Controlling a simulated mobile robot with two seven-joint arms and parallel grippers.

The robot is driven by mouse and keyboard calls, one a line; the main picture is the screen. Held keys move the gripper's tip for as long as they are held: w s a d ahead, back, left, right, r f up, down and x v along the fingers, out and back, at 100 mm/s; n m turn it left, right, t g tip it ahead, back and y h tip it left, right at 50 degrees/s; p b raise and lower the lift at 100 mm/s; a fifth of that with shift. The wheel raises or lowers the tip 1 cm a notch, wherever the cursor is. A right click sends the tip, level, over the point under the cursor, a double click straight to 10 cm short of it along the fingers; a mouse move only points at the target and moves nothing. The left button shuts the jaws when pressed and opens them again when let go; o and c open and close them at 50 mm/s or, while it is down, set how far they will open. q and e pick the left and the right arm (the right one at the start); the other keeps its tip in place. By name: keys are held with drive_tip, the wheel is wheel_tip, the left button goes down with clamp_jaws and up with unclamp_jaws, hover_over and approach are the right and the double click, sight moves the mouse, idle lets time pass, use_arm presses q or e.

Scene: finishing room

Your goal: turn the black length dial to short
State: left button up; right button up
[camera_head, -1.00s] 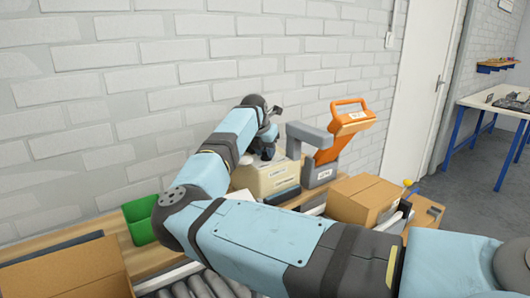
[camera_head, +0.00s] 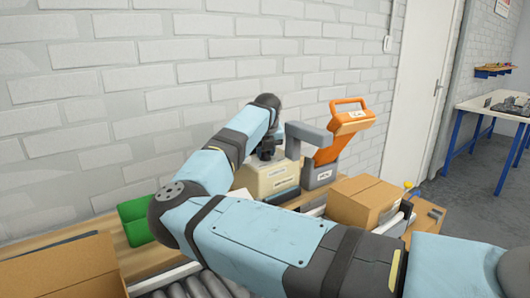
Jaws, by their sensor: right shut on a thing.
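A cream machine (camera_head: 265,183) with small labels on its front stands on the wooden bench by the wall. My right gripper (camera_head: 266,154) is at the top of this machine, pointing down. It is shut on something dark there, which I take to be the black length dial. The jaws and wrist hide the dial, so its pointer and setting cannot be read. My left gripper is out of view.
A grey unit with an orange handled top (camera_head: 350,121) stands just right of the machine. A closed cardboard box (camera_head: 362,205) and a nearer carton (camera_head: 60,265) flank my arm, which crosses above rollers (camera_head: 205,287).

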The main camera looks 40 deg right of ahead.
idle(0.4)
drive_tip(key=o, duration=0.9)
drive_tip(key=p+v, duration=0.1)
drive_tip(key=v, duration=1.2)
drive_tip(key=shift+s+r, duration=0.1)
drive_tip(key=shift+r, duration=0.3)
drive_tip(key=shift+p, duration=0.3)
